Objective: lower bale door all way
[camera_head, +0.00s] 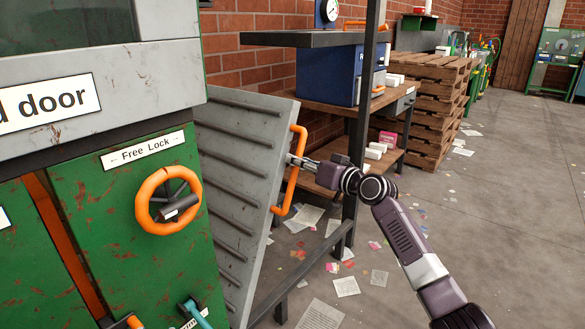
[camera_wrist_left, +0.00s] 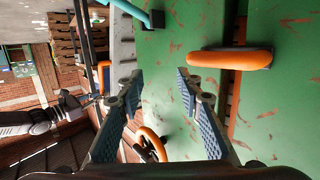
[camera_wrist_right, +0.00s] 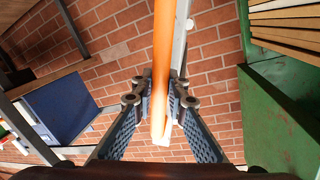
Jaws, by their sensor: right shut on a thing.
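The bale door is a grey ribbed panel (camera_head: 245,160) beside the green machine. It stands swung out at a tilt, with an orange bar handle (camera_head: 293,170) on its outer edge. My right gripper (camera_head: 298,160) is shut on this handle. In the right wrist view the orange handle (camera_wrist_right: 161,50) runs between the fingers of the right gripper (camera_wrist_right: 160,105). My left gripper (camera_wrist_left: 157,95) is open and empty in front of the green machine front, in the left wrist view. It cannot be made out in the head view.
An orange handwheel (camera_head: 168,200) under a "Free Lock" label and a teal lever (camera_head: 197,314) sit on the green front (camera_head: 120,225). A dark post (camera_head: 365,110), a workbench with a blue box (camera_head: 342,75) and stacked pallets (camera_head: 430,100) stand behind the door. Papers litter the floor.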

